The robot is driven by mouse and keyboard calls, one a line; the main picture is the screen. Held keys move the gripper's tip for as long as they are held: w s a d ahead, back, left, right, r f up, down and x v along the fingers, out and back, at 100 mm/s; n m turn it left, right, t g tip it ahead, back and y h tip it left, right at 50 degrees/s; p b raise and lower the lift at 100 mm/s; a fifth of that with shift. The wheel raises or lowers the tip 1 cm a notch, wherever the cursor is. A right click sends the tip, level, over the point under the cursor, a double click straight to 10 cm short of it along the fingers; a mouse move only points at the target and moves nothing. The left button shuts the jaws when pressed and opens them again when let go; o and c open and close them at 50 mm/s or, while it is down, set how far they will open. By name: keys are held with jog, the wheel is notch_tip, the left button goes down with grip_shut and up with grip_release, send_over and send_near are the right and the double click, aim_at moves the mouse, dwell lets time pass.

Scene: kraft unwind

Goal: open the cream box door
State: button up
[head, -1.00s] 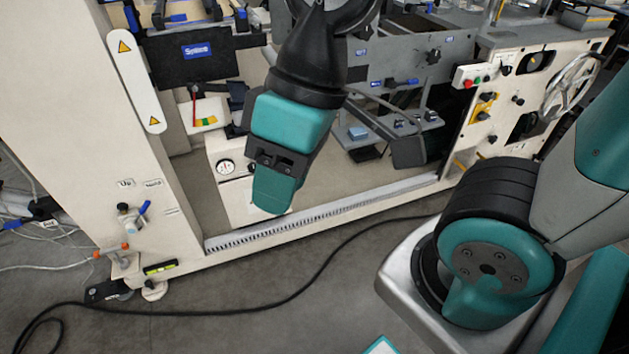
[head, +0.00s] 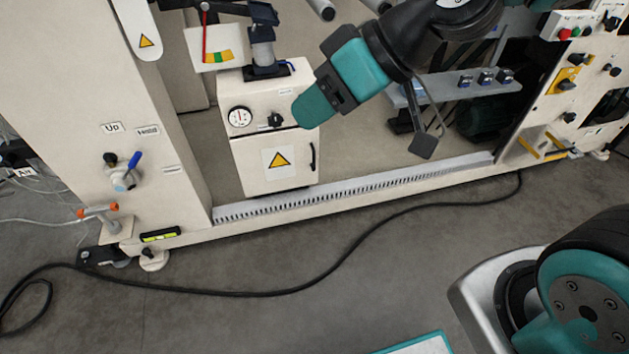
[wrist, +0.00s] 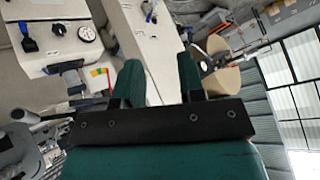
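The cream box (head: 245,145) stands inside the machine frame in the head view, with a round gauge and a black knob on its upper front. Its door (head: 255,178) carries a yellow warning triangle and looks shut. The door's dark upright handle (head: 312,157) is on its right side. My gripper (head: 308,110) is at the box's upper right corner in the picture, above the handle, and covers part of the box's top. In the wrist view, my gripper (wrist: 159,75) shows two teal fingers apart with nothing between them. The cream box (wrist: 60,58) is at upper left there, upside down.
A scale with a red pointer (head: 212,52) and a black clamp stand above the box. A ribbed pale rail (head: 350,188) runs along the frame's bottom. A black cable (head: 250,293) lies on the floor. Shelving with small blue-black parts (head: 485,78) is at right.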

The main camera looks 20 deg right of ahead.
jog(key=w+f+t+y+b, duration=0.1)
jog(key=w+f+t+b, duration=0.1)
jog(key=w+f+b, duration=0.4)
jog(key=w+f+t+y+b, duration=0.1)
jog(key=w+f+t+b, duration=0.1)
jog(key=f+b, duration=0.7)
jog(key=m+t+h+b, duration=0.6)
jog(key=t+b, duration=0.4)
jog(key=b, duration=2.1)
send_near(314, 162)
jog(key=shift+h, duration=0.4)
jog(key=w+p, duration=0.3)
jog(key=w+a+p, duration=0.1)
jog(key=w+p, duration=0.2)
jog(key=w+a+p, duration=0.1)
jog(key=w+p, duration=0.2)
jog(key=shift+w+p, duration=0.15)
jog(key=shift+p, duration=0.2)
jog(key=shift+w+a+r, duration=0.1)
jog(key=shift+w, duration=0.4)
grip_shut()
